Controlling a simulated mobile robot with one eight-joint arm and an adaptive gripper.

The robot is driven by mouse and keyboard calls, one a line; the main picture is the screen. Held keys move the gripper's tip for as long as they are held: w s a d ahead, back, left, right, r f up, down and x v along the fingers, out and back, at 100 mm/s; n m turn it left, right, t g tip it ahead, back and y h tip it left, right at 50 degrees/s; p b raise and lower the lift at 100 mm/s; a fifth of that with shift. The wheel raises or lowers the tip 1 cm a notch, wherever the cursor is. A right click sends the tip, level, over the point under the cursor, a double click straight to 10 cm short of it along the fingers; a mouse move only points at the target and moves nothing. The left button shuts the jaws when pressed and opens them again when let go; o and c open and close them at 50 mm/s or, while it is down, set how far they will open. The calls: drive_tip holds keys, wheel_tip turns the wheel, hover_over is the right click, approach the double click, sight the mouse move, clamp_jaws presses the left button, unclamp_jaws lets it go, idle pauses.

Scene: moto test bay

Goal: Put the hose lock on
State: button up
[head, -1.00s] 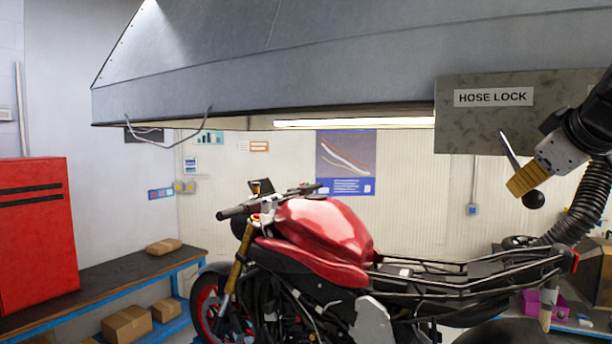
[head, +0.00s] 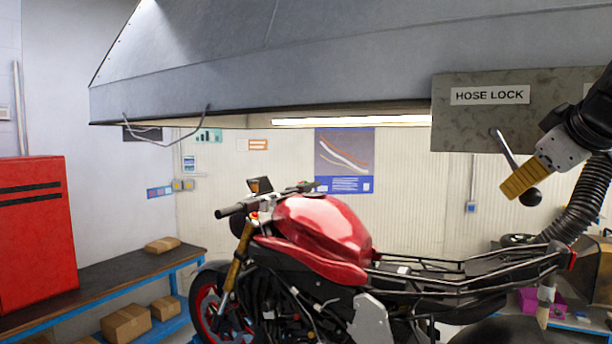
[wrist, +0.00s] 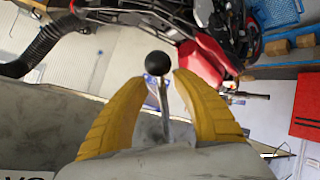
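The hose lock is a metal lever (head: 507,148) with a black ball knob (head: 531,197), below the grey panel (head: 475,125) labelled HOSE LOCK. It slants down to the right, and its middle is hidden behind my gripper (head: 511,189) in the head view. In the wrist view the black knob (wrist: 157,63) and the rod (wrist: 164,97) show between the two yellow fingers of my gripper (wrist: 160,75). The fingers are apart, with a visible gap on each side of the rod. The knob is near the fingertips.
A large grey hood (head: 270,85) spans the space above. A red motorcycle (head: 318,232) stands below and left of my gripper. A black corrugated hose (head: 585,205) hangs at the right. A red cabinet (head: 35,235) stands at the far left.

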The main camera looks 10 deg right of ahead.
drive_tip(key=v, duration=1.1)
drive_tip(key=shift+s+r, duration=0.25)
drive_tip(key=shift+s, duration=0.05)
drive_tip(key=shift+a+f, duration=0.1)
drive_tip(key=shift+f, duration=0.05)
